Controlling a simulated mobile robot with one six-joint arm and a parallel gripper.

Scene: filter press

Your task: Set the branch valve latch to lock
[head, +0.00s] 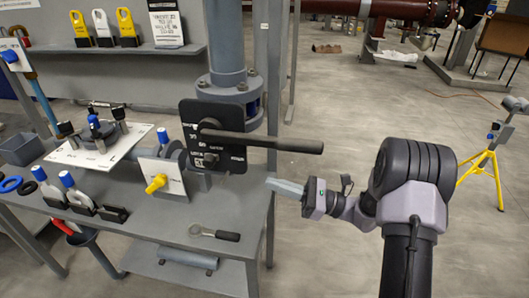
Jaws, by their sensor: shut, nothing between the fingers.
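A black valve plate (232,160) with small white lettering stands upright at the bench's right end, in front of a grey vertical pipe. A long black lever handle (285,143) reaches right from its pivot, roughly level. A small dark knob (210,160) sits low on the plate; it may be the latch, and I cannot read its setting. My gripper (272,185) is shut and empty. It is right of the plate and below the lever's outer end, touching nothing that I can make out.
A yellow-handled valve (156,184) on a white plate stands left of the black plate. A ratchet-like tool (214,232) lies on the bench front (165,225). A grey post (273,60) rises behind the lever. Open floor lies to the right, with a yellow tripod (483,165).

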